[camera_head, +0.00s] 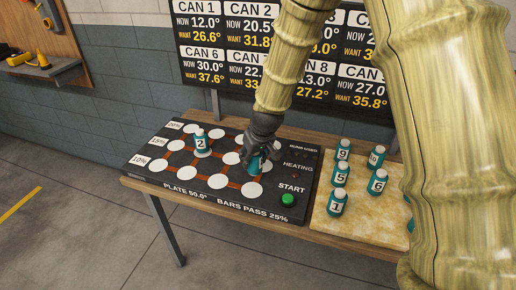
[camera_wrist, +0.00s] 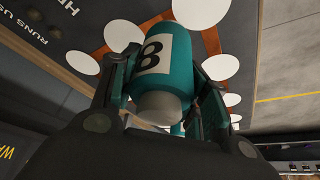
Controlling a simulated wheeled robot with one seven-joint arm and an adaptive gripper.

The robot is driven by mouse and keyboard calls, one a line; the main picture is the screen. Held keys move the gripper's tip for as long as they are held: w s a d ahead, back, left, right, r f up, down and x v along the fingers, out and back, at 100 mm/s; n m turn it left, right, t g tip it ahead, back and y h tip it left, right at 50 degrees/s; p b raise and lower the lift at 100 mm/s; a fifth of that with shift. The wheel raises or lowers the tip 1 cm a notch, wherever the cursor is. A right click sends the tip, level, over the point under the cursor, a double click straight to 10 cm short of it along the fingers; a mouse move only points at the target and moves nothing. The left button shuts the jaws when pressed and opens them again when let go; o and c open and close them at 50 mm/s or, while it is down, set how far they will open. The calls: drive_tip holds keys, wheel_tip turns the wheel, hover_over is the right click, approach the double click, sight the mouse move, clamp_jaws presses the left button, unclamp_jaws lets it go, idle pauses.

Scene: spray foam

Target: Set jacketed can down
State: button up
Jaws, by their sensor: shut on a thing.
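My gripper (camera_head: 262,143) is shut on a teal-jacketed can (camera_head: 254,164) over the right part of the black heating plate (camera_head: 150,186). In the wrist view, the held can (camera_wrist: 192,50) bears the number 8 on a white label, with its pale cap toward my palm. A gripper finger lies on each side of it. White round spots joined by brown bars mark the plate. Whether the can's base touches the plate cannot be told. Another can, numbered 2 (camera_head: 201,143), stands upright on a white spot farther left.
Several teal cans, such as number 5 (camera_head: 340,174) and number 1 (camera_head: 337,204), stand on a yellowish board (camera_head: 350,228) at right. A green START button (camera_head: 288,199) is on the plate's front right. A temperature board (camera_head: 215,60) hangs behind. My arm hides part of the right side.

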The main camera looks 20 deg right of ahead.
drive_tip(key=w+d, duration=0.1)
drive_tip(key=w, duration=0.1)
drive_tip(key=w+d+p, duration=0.1)
drive_tip(key=w+d, duration=0.1)
drive_tip(key=w+d+p, duration=0.1)
drive_tip(key=w+d, duration=0.1)
drive_tip(key=shift+w+f, duration=0.35)
drive_tip(key=shift+w, duration=0.05)
drive_tip(key=shift+a+f, duration=0.1)
drive_tip(key=shift+f, duration=0.3)
drive_tip(key=shift+f+p, duration=0.6)
drive_tip(key=shift+f, duration=0.75)
drive_tip(key=shift+f, duration=0.15)
drive_tip(key=o, duration=1.1)
drive_tip(key=shift+r, duration=0.2)
drive_tip(key=shift+s+r, duration=0.15)
drive_tip(key=shift+r, duration=0.3)
drive_tip(key=shift+b+v, duration=1.15)
drive_tip(key=shift+v, duration=4.4)
